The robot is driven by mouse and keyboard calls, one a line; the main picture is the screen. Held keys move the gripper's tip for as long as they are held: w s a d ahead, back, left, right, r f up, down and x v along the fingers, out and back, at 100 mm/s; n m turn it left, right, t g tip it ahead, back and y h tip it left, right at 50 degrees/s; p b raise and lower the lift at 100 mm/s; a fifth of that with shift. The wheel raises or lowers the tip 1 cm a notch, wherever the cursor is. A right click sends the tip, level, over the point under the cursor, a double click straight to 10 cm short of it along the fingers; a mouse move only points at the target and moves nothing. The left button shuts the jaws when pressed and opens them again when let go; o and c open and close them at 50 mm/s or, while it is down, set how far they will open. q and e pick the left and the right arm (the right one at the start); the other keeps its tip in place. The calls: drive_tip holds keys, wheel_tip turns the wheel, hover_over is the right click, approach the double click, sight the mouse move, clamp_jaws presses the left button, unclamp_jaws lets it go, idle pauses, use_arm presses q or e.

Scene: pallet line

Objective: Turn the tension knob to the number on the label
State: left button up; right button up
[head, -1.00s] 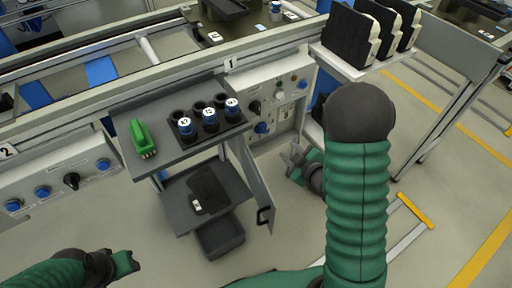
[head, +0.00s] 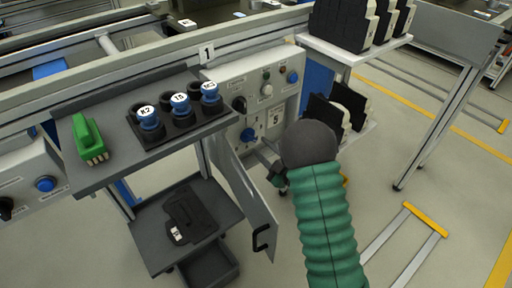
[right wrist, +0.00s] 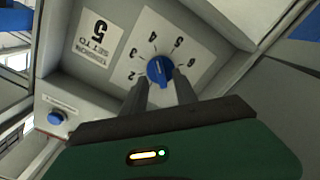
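The blue tension knob (right wrist: 160,70) sits on a white dial plate with printed numbers in the right wrist view. I cannot tell which number it points to. The label (right wrist: 96,36) beside it reads "TENSION SET TO 5" and appears upside down. In the head view the knob (head: 247,135) is low on the grey panel, with the label (head: 276,118) to its right. My right gripper (right wrist: 162,88) has its fingers apart, with the tips close to the knob, one towards each side. I see no clear contact. In the head view my right gripper (head: 268,160) is partly hidden by my arm. My left gripper is out of view.
An open cabinet door (head: 243,195) with a black handle stands just left of my right arm. A shelf (head: 345,52) with black-and-white parts is right of the panel.

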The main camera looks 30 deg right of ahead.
sight(253, 140)
drive_tip(key=w, duration=0.3)
drive_tip(key=shift+w+a+b, duration=0.3)
drive_tip(key=shift+w+b, duration=0.1)
drive_tip(key=shift+r, duration=0.1)
clamp_jaws()
